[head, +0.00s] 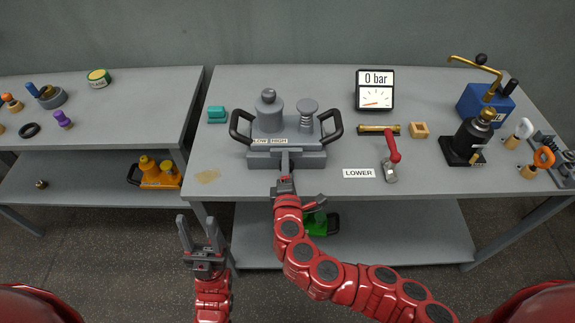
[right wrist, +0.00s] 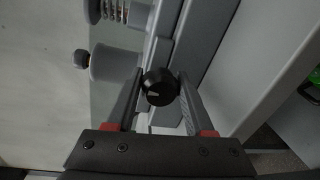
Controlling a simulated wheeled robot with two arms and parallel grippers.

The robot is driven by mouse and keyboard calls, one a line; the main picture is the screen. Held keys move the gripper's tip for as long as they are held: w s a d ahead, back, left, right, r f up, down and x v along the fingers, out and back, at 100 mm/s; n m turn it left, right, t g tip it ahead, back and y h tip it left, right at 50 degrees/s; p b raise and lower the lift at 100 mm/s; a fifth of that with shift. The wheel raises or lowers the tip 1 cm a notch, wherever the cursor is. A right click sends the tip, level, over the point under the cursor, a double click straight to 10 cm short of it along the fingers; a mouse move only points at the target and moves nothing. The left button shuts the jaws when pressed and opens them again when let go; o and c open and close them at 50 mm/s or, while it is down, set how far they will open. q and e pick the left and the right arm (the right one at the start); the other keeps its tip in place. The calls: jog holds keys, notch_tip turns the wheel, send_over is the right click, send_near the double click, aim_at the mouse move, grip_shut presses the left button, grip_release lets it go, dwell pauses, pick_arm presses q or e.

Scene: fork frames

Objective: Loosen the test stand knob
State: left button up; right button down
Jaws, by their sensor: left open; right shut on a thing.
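The grey test stand (head: 312,143) stands on the middle table, with a cylinder, a spring post, black side handles and a LOW HIGH label (head: 270,141). My right gripper (head: 285,160) is at its front face. In the right wrist view, the black test stand knob (right wrist: 160,87) with a pale mark sits between the two fingers, and the gripper is shut on it. In the head view the knob is hidden by the gripper. My left gripper (head: 200,229) is open and empty, in front of the table and left of the right arm.
A gauge reading 0 bar (head: 375,90) is behind. A teal block (head: 217,114) is left.

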jog(key=shift+r+n, duration=0.1)
jog(key=shift+n, duration=0.2)
jog(key=c, duration=0.6)
grip_release()
jog(key=shift+c, duration=0.2)
jog(key=o, duration=0.4)
jog(key=shift+c, duration=0.2)
jog(key=shift+s, duration=0.1)
jog(key=s+r+p, duration=0.1)
jog(key=s+p, duration=0.1)
jog(key=s, duration=1.5)
jog(key=shift+r, duration=0.4)
